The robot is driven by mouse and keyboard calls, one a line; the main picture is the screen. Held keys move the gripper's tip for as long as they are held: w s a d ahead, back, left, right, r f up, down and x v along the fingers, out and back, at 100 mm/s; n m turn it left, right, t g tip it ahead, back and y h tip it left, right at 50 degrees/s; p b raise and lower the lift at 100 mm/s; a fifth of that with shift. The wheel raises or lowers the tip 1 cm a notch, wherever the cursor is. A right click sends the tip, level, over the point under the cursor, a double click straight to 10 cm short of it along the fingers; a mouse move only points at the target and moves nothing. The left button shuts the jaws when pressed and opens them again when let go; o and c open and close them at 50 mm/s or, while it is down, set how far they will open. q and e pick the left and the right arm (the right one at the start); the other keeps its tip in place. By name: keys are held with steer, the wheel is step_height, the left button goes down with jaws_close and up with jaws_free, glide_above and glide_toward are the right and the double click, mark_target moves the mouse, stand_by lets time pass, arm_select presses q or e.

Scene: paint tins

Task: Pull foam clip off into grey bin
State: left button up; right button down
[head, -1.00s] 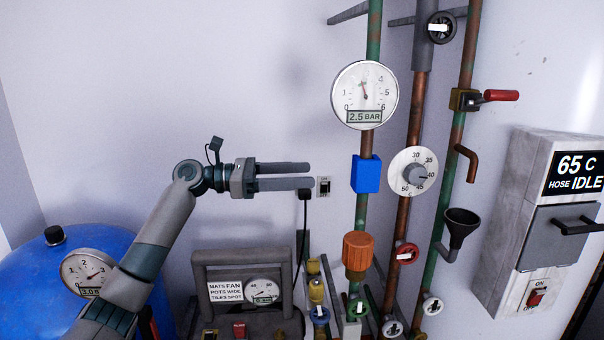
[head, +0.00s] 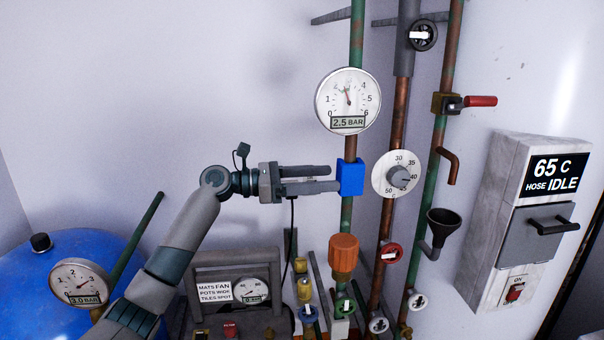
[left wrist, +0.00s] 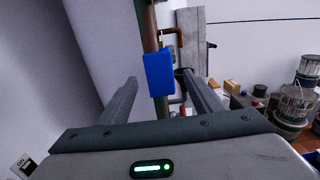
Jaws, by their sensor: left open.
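The foam clip is a blue block (head: 350,177) around an upright green and copper pipe, below the 2.5 bar gauge. My left gripper (head: 334,178) reaches in level from the left, its fingertips right at the clip's left side. In the left wrist view the clip (left wrist: 158,75) shows between the two open, spread fingers, with a gap on each side. The gripper is open and holds nothing. I cannot make out a grey bin in either view. My right gripper is not in view.
A 2.5 bar gauge (head: 348,100) sits above the clip and an orange knob (head: 343,252) below it. A dial (head: 398,174) and more pipes stand close on the right. A blue tank (head: 35,275) is at lower left. The wall left of the gripper is bare.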

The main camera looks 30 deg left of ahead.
mark_target(358, 176)
arm_select(q)
steer(key=p+x, duration=0.2)
steer(key=x, duration=0.6)
steer(key=shift+w+d+p, duration=0.25)
steer(key=shift+d+p, duration=0.05)
steer(key=shift+p, duration=0.1)
steer(key=c, duration=1.5)
